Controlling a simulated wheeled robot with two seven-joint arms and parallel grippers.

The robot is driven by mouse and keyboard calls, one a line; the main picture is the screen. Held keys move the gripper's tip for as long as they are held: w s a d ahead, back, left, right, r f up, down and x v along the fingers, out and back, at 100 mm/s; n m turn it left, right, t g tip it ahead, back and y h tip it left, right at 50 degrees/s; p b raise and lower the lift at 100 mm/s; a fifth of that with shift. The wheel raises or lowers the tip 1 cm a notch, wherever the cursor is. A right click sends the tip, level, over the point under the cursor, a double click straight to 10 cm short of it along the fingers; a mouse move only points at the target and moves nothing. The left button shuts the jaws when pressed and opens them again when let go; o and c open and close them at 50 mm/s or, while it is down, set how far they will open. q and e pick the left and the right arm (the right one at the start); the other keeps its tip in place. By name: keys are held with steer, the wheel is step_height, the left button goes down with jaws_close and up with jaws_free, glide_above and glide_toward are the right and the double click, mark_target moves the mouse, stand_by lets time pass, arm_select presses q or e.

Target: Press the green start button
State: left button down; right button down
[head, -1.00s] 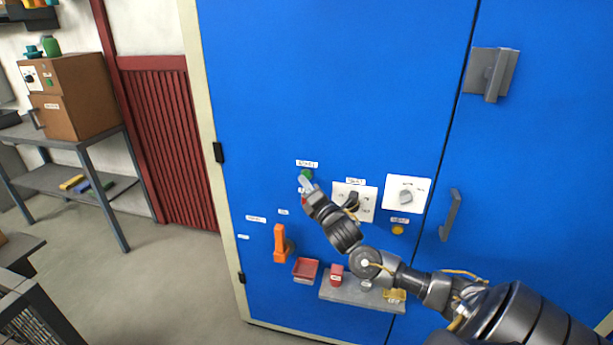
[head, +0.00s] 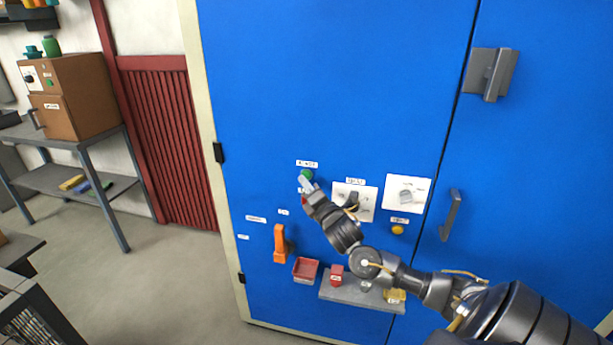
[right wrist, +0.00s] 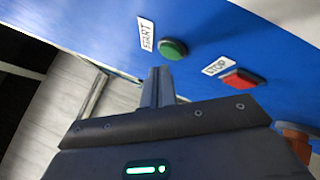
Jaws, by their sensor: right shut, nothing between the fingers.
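The green start button (head: 306,174) sits on the blue cabinet door under a small white label. In the right wrist view the green button (right wrist: 173,49) is beside a label reading START. The red stop button (right wrist: 243,78) is to its right with a STOP label; in the head view my gripper partly hides it. My right gripper (head: 305,184) is shut and empty, its tips just below the green button in the head view. In the right wrist view the shut fingers (right wrist: 158,84) point toward the door, a little left of the button; contact is not visible. My left gripper is out of view.
White plates with dark (head: 353,200) and grey (head: 406,196) knobs are right of the gripper. An orange handle (head: 280,243), a red tray (head: 305,269) and a grey shelf (head: 345,290) are below. A door handle (head: 451,215) juts out at right.

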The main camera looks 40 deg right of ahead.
steer(key=shift+d, duration=0.1)
stand_by(0.4)
steer(key=shift+w+d, duration=0.2)
steer(key=shift+d, duration=0.05)
steer(key=shift+w+d, duration=0.25)
steer(key=shift+d, duration=0.1)
stand_by(0.7)
steer(key=shift+s+a, duration=0.1)
steer(key=shift+a, duration=0.05)
steer(key=shift+s+a+p, duration=0.4)
steer(key=shift+a+p, duration=0.1)
steer(key=shift+a, duration=0.05)
steer(key=shift+a, duration=0.1)
stand_by(0.3)
steer(key=s+a+p, duration=0.1)
steer(key=a, duration=0.1)
steer(key=s+a+p, duration=0.1)
steer(key=s+a, duration=0.1)
stand_by(0.4)
